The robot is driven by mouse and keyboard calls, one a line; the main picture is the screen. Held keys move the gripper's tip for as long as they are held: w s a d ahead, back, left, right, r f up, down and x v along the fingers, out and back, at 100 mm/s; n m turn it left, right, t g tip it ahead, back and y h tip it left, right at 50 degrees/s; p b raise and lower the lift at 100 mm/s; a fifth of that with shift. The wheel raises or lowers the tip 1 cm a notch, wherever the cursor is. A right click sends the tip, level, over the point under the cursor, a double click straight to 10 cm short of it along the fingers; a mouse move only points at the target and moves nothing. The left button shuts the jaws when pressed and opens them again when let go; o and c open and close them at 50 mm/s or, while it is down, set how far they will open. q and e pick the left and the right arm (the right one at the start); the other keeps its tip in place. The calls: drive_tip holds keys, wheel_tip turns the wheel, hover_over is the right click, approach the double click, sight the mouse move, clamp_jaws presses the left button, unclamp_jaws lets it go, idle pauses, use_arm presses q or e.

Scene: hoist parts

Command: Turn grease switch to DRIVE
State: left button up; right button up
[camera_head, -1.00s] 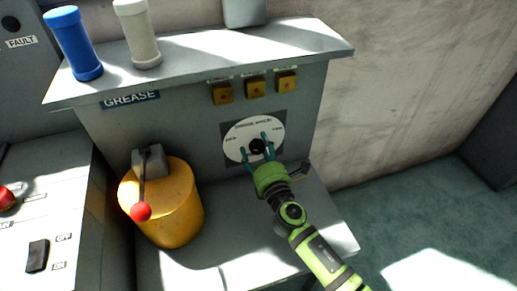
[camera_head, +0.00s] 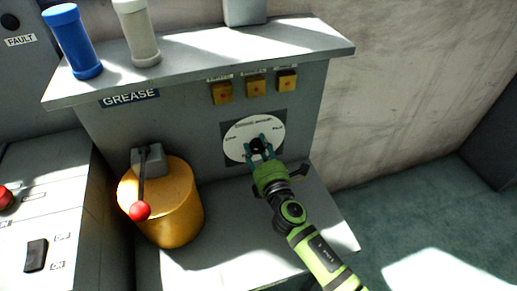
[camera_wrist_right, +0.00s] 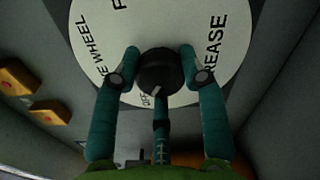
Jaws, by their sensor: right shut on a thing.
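The grease switch is a black round knob (camera_head: 257,144) at the middle of a white dial plate (camera_head: 237,132) on the front of the grey GREASE cabinet. My right gripper (camera_head: 259,148) reaches it from the lower right and is shut on the knob. In the right wrist view the knob (camera_wrist_right: 160,72) sits between the two teal fingers of the right gripper (camera_wrist_right: 160,54). The dial plate (camera_wrist_right: 185,20) there shows partly cut-off lettering, with "WHEEL" at left and "REASE" at right. My left gripper is not in view.
Several yellow square buttons (camera_head: 255,86) sit above the dial. A yellow drum (camera_head: 176,205) with a red-tipped lever (camera_head: 140,210) stands left of it. A blue cylinder (camera_head: 74,42) and a pale one (camera_head: 138,35) stand on the top shelf. Floor at right is clear.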

drive_tip(key=m+b, duration=0.1)
drive_tip(key=m, duration=0.4)
drive_tip(key=shift+m, duration=0.6)
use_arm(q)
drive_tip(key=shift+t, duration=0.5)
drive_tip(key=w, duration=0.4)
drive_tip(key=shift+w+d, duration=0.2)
use_arm(e)
drive_tip(key=shift+m, duration=0.5)
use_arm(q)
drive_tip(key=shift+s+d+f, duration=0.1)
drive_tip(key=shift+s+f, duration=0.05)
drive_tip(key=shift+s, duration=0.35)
use_arm(e)
drive_tip(key=shift+d, duration=0.1)
drive_tip(key=o, duration=1.2)
drive_tip(key=shift+c, duration=0.2)
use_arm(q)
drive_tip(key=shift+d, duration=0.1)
